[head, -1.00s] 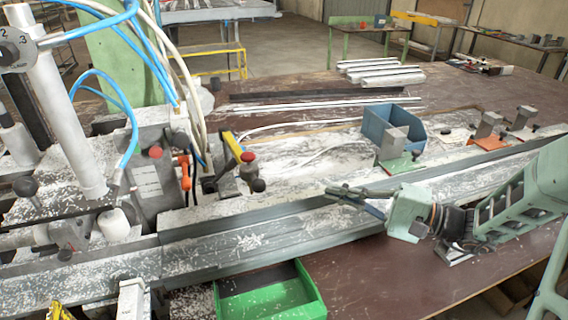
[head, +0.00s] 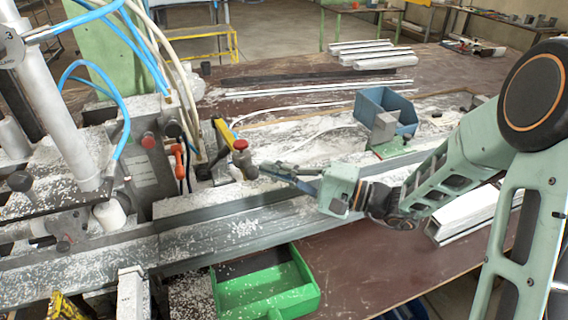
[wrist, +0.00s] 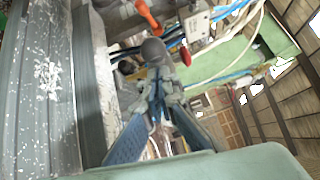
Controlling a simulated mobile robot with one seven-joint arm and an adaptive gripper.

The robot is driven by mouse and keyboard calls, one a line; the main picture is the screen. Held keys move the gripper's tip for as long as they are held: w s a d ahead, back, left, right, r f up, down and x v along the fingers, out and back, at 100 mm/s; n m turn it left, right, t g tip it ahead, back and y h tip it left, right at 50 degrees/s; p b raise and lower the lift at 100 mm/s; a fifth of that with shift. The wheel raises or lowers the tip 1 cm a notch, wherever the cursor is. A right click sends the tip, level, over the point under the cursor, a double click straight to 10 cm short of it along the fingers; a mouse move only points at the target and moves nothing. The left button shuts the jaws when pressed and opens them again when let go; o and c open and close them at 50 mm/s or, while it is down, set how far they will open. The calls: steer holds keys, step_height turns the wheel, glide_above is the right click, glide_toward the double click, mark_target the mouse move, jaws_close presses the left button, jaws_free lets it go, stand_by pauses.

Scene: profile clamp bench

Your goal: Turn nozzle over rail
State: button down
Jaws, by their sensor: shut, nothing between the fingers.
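What looks like the nozzle assembly (head: 226,138) stands behind the rail in the head view, with a yellow bar, a red knob (head: 240,145) and a dark ball end (head: 250,172). The long grey rail (head: 225,232), dusted with white chips, runs across the front. My gripper (head: 266,168) is shut and empty, its tips close to the dark ball end. In the wrist view my gripper's fingers (wrist: 158,100) meet just short of the dark ball (wrist: 153,50); I cannot tell whether they touch. The red knob (wrist: 186,56) is beyond to the right.
A grey clamp block with an orange lever (head: 178,160) and hoses stands left of the nozzle. A blue bin (head: 386,108) is behind my arm. A green bin (head: 262,290) sits in front of the rail. White profiles (head: 370,53) lie at the back.

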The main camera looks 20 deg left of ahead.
mark_target(257, 176)
steer(key=shift+s, duration=0.2)
steer(key=shift+s+a+b, duration=0.85)
steer(key=shift+s+a, duration=0.25)
steer(key=shift+s, duration=0.3)
steer(key=shift+w, duration=0.1)
steer(key=w, duration=0.1)
steer(key=w+d+b, duration=0.1)
steer(key=w+d+f, duration=0.1)
steer(key=w, duration=0.1)
steer(key=shift+d+b, duration=0.1)
steer(key=shift+b, duration=0.3)
steer(key=s+d, duration=0.2)
steer(key=d, duration=0.7)
steer(key=shift+d, duration=0.25)
